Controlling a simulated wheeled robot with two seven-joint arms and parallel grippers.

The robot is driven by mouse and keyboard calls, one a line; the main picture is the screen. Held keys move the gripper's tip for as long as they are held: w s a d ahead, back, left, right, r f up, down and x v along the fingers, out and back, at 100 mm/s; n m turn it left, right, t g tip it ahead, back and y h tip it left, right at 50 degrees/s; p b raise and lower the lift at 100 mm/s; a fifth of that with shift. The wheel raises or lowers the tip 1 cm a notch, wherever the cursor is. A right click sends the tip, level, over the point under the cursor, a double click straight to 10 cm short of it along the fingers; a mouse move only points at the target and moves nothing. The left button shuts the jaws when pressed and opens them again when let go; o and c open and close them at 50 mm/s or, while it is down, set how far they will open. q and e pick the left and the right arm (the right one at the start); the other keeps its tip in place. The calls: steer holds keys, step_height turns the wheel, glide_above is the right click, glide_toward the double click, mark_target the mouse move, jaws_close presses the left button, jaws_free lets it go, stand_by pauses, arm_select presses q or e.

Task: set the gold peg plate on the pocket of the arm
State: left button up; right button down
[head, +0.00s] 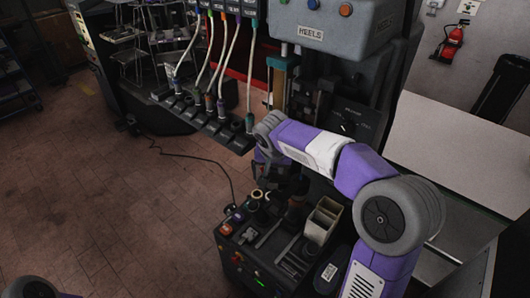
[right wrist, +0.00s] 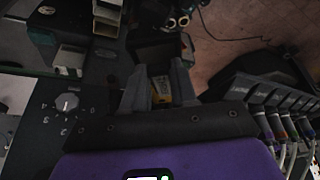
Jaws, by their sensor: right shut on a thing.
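My right gripper (right wrist: 161,84) is shut on the gold peg plate (right wrist: 160,90), a small yellow-gold piece showing between its two dark fingers in the right wrist view. In the head view the right gripper (head: 276,182) is a dark shape below my purple wrist, in front of the press and above the tool stand; the plate cannot be made out there. The heel press (head: 340,35) stands behind it with a "HEELS" label. I cannot make out the pocket of the arm clearly; my own arm covers part of the press front. My left gripper is out of view.
A dark tool stand (head: 262,262) with knobs, round pieces and a pale divided bin (head: 322,221) is below my right arm. A row of holders (head: 205,120) with coloured cables juts out at left. A white table (head: 450,150) is at right. The tiled floor at left is open.

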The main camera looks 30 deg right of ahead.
steer(key=f+b, duration=0.1)
steer(key=s+f+b, duration=0.1)
steer(key=f+b, duration=0.1)
steer(key=shift+s+f, duration=0.35)
steer(key=shift+f, duration=0.15)
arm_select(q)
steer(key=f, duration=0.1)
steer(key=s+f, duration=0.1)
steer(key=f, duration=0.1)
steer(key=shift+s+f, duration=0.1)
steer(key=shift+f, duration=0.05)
arm_select(e)
steer(key=shift+w, duration=0.15)
arm_select(q)
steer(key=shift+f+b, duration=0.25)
steer(key=shift+b, duration=0.3)
arm_select(e)
steer(key=shift+f, duration=0.25)
steer(key=c, duration=0.8)
jaws_free()
